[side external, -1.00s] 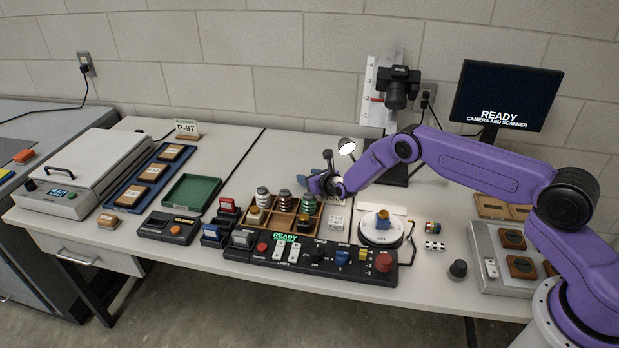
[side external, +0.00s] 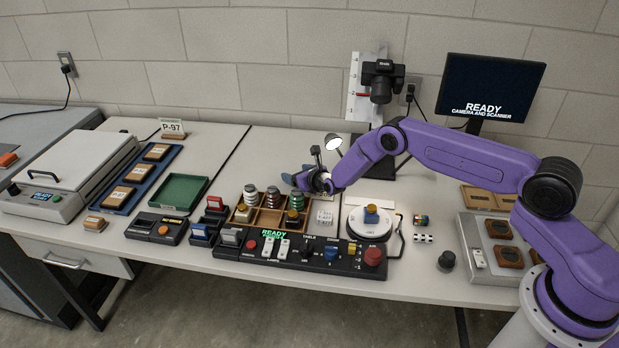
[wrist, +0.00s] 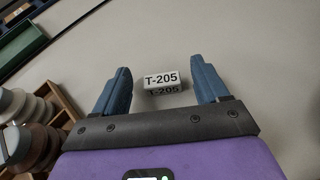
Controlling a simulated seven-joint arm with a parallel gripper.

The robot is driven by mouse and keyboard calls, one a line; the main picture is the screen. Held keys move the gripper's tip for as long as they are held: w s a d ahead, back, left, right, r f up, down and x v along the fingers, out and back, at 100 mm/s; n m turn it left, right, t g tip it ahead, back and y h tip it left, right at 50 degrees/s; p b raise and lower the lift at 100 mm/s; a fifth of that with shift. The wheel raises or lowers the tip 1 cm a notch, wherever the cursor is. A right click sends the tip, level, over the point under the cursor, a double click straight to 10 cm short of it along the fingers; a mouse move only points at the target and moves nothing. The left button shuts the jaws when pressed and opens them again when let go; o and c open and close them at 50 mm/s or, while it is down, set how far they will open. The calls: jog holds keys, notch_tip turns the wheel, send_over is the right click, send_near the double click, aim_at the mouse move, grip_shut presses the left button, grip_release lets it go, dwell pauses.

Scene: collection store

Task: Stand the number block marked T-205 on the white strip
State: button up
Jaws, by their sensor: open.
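The T-205 block (wrist: 162,85) is a small white block on the pale table in the wrist view. Its number shows on a bright face and again on a shaded face below it. My gripper (wrist: 161,66) is open, with one blue finger on each side of the block and gaps between. Nothing is held. In the side view my gripper (side external: 308,180) is low over the table behind the wooden tray; the block there is mostly hidden by it.
The wooden compartment tray (side external: 262,228) with spools stands close to my gripper. A white lettered piece (side external: 325,217) and the round white turntable (side external: 371,230) are to the right. The black control panel (side external: 300,256) runs along the front. A small lamp (side external: 334,142) rises behind my gripper.

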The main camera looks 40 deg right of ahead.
jog(key=shift+v, duration=5.8)
jog(key=s+d+r+m+g+h, duration=0.1)
jog(key=s+r+m+h, duration=0.2)
jog(key=s+r+m, duration=0.45)
jog(key=s+r+m+g+h, duration=0.25)
jog(key=r+m+h, duration=0.2)
jog(key=r, duration=0.65)
jog(key=s+a+r+m+g+y, duration=0.1)
jog(key=s+m+g+y, duration=0.3)
jog(key=s, duration=1.4)
jog(key=s+a+r+m+g+y, duration=0.1)
jog(key=s+r+m+g+y, duration=0.3)
jog(key=s, duration=1.5)
jog(key=m+g, duration=0.1)
jog(key=m, duration=0.2)
jog(key=shift+s+a+g, duration=0.3)
jog(key=shift+a+g, duration=0.05)
jog(key=shift+w+a+m, duration=0.1)
jog(key=shift+m, duration=0.2)
